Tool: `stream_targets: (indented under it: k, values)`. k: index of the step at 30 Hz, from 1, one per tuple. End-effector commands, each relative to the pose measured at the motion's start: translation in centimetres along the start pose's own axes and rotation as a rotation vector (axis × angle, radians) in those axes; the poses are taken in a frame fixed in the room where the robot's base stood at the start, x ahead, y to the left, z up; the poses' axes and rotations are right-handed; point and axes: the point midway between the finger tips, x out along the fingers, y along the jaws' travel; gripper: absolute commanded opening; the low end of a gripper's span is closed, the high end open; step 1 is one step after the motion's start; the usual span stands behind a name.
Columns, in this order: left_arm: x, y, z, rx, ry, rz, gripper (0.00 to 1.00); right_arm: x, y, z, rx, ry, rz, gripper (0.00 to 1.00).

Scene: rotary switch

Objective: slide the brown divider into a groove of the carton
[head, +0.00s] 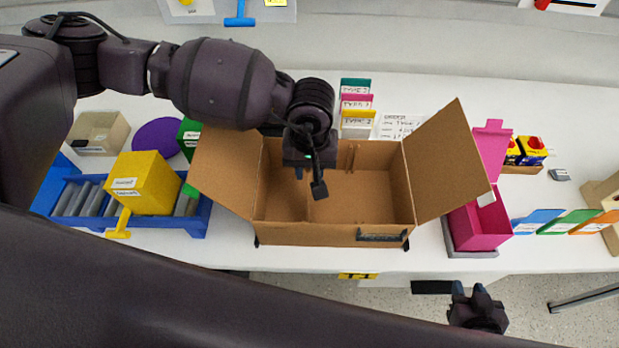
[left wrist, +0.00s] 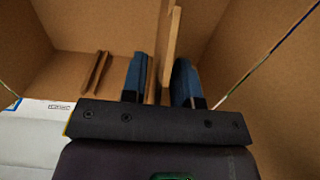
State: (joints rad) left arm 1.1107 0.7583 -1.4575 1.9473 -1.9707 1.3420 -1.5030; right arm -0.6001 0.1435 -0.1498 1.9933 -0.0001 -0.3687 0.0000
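The open brown carton (head: 385,195) stands on the white table with its side flaps spread. The brown divider (head: 308,207) appears to stand inside it, left of the middle, mostly hidden under my left gripper (head: 308,178). In the left wrist view the divider's thin edge (left wrist: 172,40) shows between the two blue fingers of the left gripper (left wrist: 160,80). These fingers look apart, with a gap beside the edge. Whether the divider sits in a groove cannot be told. My right gripper (head: 470,292) is empty and open, in front of the table edge.
Groove strips (left wrist: 97,72) show on a carton wall. A blue tray (head: 195,225) with a yellow box (head: 150,183) stands left. A pink box (head: 482,225) is right of the carton. Card holders (head: 357,110) stand behind it. Coloured cards lie further right.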

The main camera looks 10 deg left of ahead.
Motion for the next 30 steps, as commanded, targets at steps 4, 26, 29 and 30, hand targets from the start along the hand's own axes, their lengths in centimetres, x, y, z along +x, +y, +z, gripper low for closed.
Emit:
stream_targets:
  k: [4,26,29,30]
  values:
    - [0.0,0.0,0.0,0.0,0.0,0.0,0.04,-0.2,0.0,0.5,0.003,-0.011,0.001,0.35]
    - [-4.7,0.0,-0.1,0.001,0.004,0.002,0.0,0.3,-0.1,-0.2,0.001,0.005,-0.002,0.35]
    - [-7.3,0.0,-0.1,0.001,0.005,0.003,0.0,0.4,-0.1,-0.2,0.001,0.006,-0.002,0.35]
    - [-8.3,-0.1,-0.1,0.0,0.004,0.002,0.0,0.4,-0.1,-0.1,0.001,0.006,-0.002,0.35]
